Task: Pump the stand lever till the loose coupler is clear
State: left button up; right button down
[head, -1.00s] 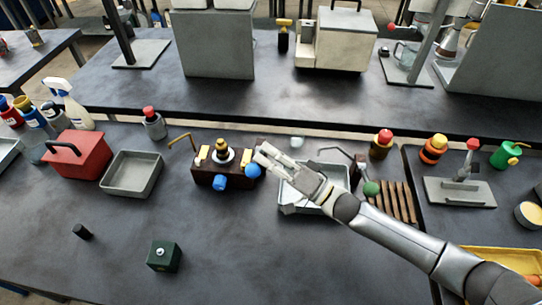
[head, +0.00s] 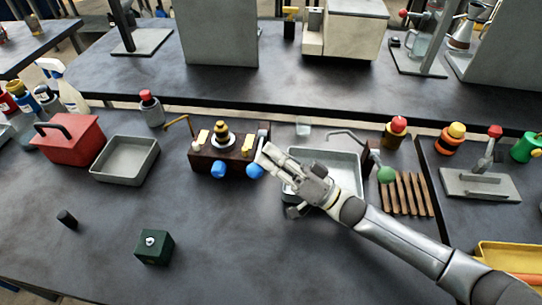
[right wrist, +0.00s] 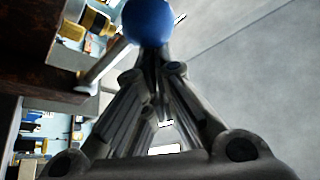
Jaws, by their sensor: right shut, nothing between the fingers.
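The brown stand (head: 200,163) in the head view carries a stepped brass-and-black fitting (head: 221,134) with yellow blocks beside it and a blue knob (head: 218,169) at its front. The lever's blue ball (head: 255,171) hangs at the stand's right end. My right gripper (head: 264,154) is shut and empty, with its tips right at the ball. In the right wrist view the ball (right wrist: 149,20) sits just beyond the closed fingertips (right wrist: 150,55), on a pale rod. I cannot tell whether they touch. I cannot tell which part is the loose coupler. My left gripper is out of view.
A grey tray (head: 343,160) lies under my right forearm, with a green ball (head: 386,174) and wooden slats (head: 408,194) beside it. A red toolbox (head: 67,143) and an empty tray (head: 124,160) stand left. A green block (head: 154,248) and black cylinder (head: 67,219) lie in front.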

jog(key=shift+s+f, duration=0.1)
jog(key=shift+f, duration=0.05)
jog(key=v, duration=0.6)
jog(key=s+d, duration=0.5)
jog(key=d, duration=0.4)
jog(key=shift+d+r, duration=0.35)
jog(key=shift+d, duration=0.05)
jog(key=shift+s+f, duration=0.1)
jog(key=shift+s, duration=0.05)
dwell(0.4)
